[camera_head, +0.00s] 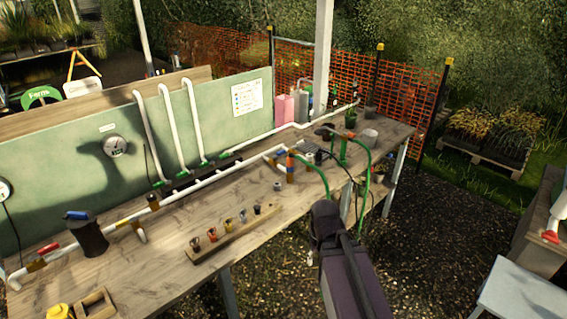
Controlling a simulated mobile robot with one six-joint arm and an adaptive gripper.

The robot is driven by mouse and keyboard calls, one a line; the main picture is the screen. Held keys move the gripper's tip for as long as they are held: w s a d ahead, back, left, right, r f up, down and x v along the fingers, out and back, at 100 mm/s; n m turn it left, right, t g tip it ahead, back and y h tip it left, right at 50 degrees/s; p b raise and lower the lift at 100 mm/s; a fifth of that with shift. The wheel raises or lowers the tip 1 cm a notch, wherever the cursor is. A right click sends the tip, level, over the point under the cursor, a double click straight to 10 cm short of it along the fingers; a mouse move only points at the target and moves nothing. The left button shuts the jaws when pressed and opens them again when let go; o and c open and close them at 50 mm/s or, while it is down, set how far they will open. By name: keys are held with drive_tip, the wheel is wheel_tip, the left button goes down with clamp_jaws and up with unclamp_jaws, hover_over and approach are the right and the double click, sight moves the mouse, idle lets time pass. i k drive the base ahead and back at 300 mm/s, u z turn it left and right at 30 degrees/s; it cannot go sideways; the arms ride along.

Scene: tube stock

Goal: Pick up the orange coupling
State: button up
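A wooden strip (222,241) lies near the front edge of the workbench and carries a row of several small upright couplings. An orange coupling (212,234) stands second from the left in this row. The one at the left end (195,244) looks darker and reddish-brown, and the one in the middle (228,225) is yellowish. They are small, so their exact colours are hard to tell. My dark arm rises from the bottom edge, right of the strip and apart from it. I cannot make out any gripper fingers.
The workbench (120,268) has white pipes along it and a green back panel (70,135). An upright orange-banded fitting (291,165) and green hoses (361,190) stand right of the strip. A dark container (90,238) and a wooden frame (95,303) are at left.

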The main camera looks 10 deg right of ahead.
sight(289, 158)
drive_tip(key=z, duration=0.05)
drive_tip(key=i, duration=1)
drive_tip(key=u, duration=0.05)
